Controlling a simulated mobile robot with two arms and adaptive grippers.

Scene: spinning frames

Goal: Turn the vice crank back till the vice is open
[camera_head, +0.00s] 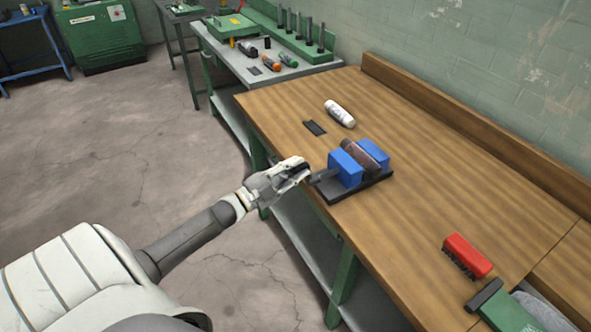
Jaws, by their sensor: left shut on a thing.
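A vice with blue jaws (347,168) on a dark base (345,193) stands near the left edge of the wooden workbench (440,210). A brown, rounded workpiece (362,155) sits between the two blue jaws. The vice's dark screw end (322,176) points left, out towards the bench edge. My left gripper (301,172) is at this end, beside the bench edge, and is shut on the crank, which the fingers mostly hide. My right gripper is not in view.
A white bottle (340,114) and a small black plate (315,128) lie behind the vice. A red brush (467,256) and a green tool (508,312) lie at the front right. Bare bench separates them from the vice.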

